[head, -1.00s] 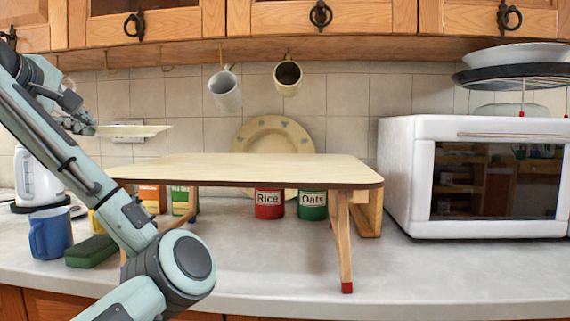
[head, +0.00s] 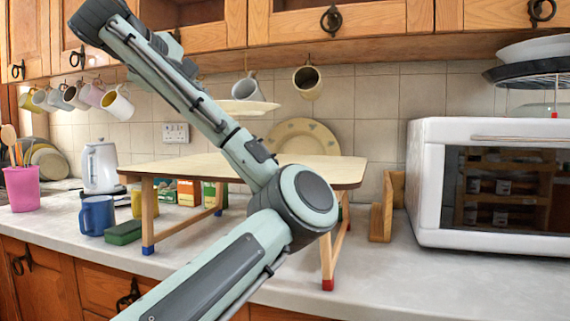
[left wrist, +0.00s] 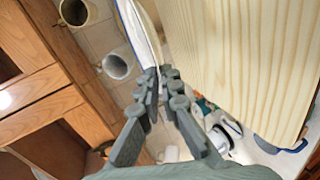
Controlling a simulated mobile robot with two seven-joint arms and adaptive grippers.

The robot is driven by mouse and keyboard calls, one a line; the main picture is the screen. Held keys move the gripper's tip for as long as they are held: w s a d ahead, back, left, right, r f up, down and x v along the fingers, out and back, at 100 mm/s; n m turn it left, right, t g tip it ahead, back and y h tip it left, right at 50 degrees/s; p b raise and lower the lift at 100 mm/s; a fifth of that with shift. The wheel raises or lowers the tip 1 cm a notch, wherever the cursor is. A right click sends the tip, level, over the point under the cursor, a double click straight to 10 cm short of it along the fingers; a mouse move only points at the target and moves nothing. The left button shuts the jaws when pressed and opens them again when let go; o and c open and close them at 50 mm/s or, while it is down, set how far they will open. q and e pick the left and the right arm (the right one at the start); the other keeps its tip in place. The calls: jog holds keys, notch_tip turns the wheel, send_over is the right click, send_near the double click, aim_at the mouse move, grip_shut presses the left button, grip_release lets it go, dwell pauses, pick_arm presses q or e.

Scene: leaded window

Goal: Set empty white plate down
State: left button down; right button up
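The white plate (head: 257,106) hangs level in the air above the small wooden folding table (head: 180,166), seen nearly edge-on in the head view. Nothing shows on top of it. In the left wrist view, my left gripper (left wrist: 165,73) is shut on the edge of the plate (left wrist: 144,35), which has a blue line at its rim. The pale tabletop (left wrist: 235,60) lies to the right of the plate there, apart from it. In the head view my own arm hides the left fingers and part of the tabletop. My right gripper is not in view.
A microwave (head: 425,175) stands to the right. Mugs hang behind, one (head: 307,82) close to the held plate. A decorated plate (head: 300,133) leans on the wall behind the table. A blue mug (head: 97,215) and green sponge (head: 123,232) sit left of the table.

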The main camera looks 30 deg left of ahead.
pick_arm(q)
jog(key=w+d+f, duration=0.1)
jog(key=d+f, duration=0.1)
jog(key=d, duration=0.1)
jog(key=w+d+f, duration=0.2)
jog(key=d, duration=0.2)
jog(key=w+d+f, duration=0.1)
jog(key=d+f, duration=0.1)
jog(key=d, duration=0.2)
jog(key=shift+w+d+f, duration=0.25)
jog(key=shift+w+f, duration=0.05)
jog(key=shift+w, duration=0.1)
notch_tip(320, 180, down, 4)
jog(key=shift+r, duration=0.2)
jog(key=shift+f, duration=0.3)
jog(key=shift+r, duration=0.1)
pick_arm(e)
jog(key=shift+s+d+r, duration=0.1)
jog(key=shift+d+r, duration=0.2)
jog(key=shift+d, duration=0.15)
pick_arm(q)
jog(key=c, duration=2)
grip_release()
